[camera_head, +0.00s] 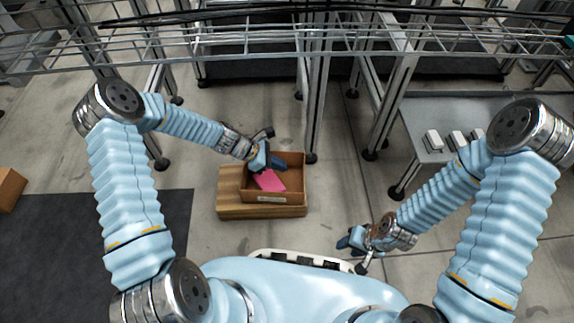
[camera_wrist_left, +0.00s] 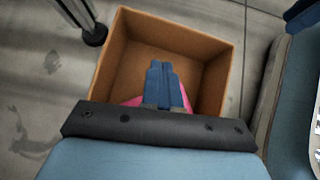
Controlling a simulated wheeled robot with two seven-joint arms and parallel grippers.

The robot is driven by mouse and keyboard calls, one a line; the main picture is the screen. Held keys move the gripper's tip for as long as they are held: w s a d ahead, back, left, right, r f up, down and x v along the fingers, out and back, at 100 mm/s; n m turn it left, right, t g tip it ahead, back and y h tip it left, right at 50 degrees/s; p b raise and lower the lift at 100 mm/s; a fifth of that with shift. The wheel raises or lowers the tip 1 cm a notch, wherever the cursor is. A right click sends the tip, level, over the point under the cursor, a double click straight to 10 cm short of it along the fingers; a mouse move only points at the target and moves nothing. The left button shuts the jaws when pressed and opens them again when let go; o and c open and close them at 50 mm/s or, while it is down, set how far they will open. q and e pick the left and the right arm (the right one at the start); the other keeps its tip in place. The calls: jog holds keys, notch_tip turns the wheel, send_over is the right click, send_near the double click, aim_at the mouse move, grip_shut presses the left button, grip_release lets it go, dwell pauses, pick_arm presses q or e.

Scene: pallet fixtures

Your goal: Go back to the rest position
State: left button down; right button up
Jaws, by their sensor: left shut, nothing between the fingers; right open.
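My left gripper (camera_head: 276,163) is over an open brown box (camera_head: 275,197) in the head view. Its blue fingers are shut with nothing between them, and they also show together in the left wrist view (camera_wrist_left: 165,82). A pink item (camera_head: 269,180) lies in the box below the gripper; its edges show beside the fingers in the left wrist view (camera_wrist_left: 132,102). My right gripper (camera_head: 345,241) is open and empty, low and close to my body, right of the box.
A wire rack (camera_head: 300,40) with metal posts runs across the back. A grey table (camera_head: 420,115) with several white blocks stands at the right. A dark mat (camera_head: 50,240) and a cardboard box (camera_head: 10,188) are at the left.

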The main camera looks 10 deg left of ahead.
pick_arm(q)
jog(key=p+v, duration=0.2)
jog(key=v, duration=0.7)
jog(key=s+d+r+m+y+p, duration=0.1)
jog(key=s+d+m+y+p, duration=0.1)
jog(key=s+m+p, duration=0.4)
jog(key=s+d+r+m+g+y+p, duration=0.1)
jog(key=s+d+m+p, duration=0.4)
jog(key=s+m, duration=0.7)
jog(key=shift+s+r+m+y+p, duration=0.4)
jog(key=shift+s+r+y, duration=0.1)
jog(key=shift+s+y, duration=0.4)
